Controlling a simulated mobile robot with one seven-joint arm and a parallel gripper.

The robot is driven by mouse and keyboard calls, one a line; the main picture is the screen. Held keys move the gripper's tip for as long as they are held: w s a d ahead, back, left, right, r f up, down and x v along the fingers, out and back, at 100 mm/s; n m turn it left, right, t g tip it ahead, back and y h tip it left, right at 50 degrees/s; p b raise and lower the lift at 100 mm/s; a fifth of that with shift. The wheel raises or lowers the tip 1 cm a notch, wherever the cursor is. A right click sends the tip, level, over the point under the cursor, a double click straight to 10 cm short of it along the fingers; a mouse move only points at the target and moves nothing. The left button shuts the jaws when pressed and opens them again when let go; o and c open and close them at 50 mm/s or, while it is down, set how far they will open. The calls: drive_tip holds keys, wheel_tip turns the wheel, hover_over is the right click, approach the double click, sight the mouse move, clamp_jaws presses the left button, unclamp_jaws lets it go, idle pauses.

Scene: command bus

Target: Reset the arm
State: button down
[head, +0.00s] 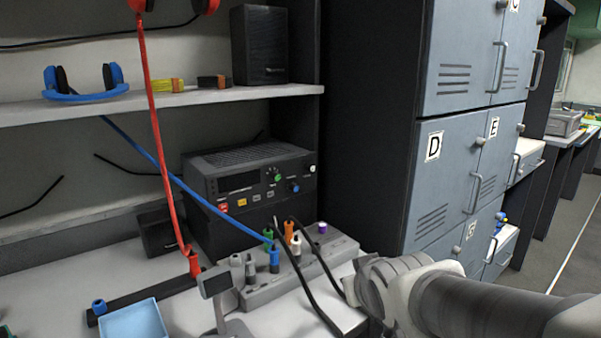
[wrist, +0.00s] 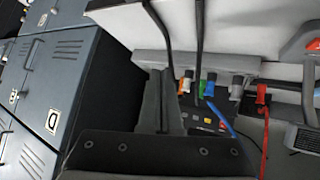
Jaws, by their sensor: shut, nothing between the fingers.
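My gripper (wrist: 161,105) shows in the wrist view as two grey fingers close together, shut with nothing held. They extend from the dark gripper body at the bottom, toward the panel with coloured plugs. In the head view my arm reaches in from the lower right, and its pale wrist end is beside the panel's right end, in front of the lockers. The fingers cannot be made out clearly in the head view. I cannot tell how far the fingertips are from the panel.
Grey lockers (head: 440,190) rise at right. A blue tray (head: 133,322) is at lower left. A shelf (head: 130,104) with a blue headset (head: 85,95) spans above.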

drive_tip(key=s+d+r+m+g, duration=0.1)
drive_tip(key=s+d+m+g, duration=0.1)
drive_tip(key=s, duration=0.6)
drive_tip(key=s+d+m+g, duration=0.1)
drive_tip(key=s+d+g, duration=0.15)
drive_tip(key=s, duration=0.65)
wheel_tip(320, 180, up, 23)
drive_tip(key=p, duration=2.2)
drive_tip(key=shift+w+a+f+h+p, duration=0.15)
drive_tip(key=shift+w+a+h+p, duration=0.15)
drive_tip(key=shift+w+a+p, duration=0.1)
drive_tip(key=shift+a, duration=0.1)
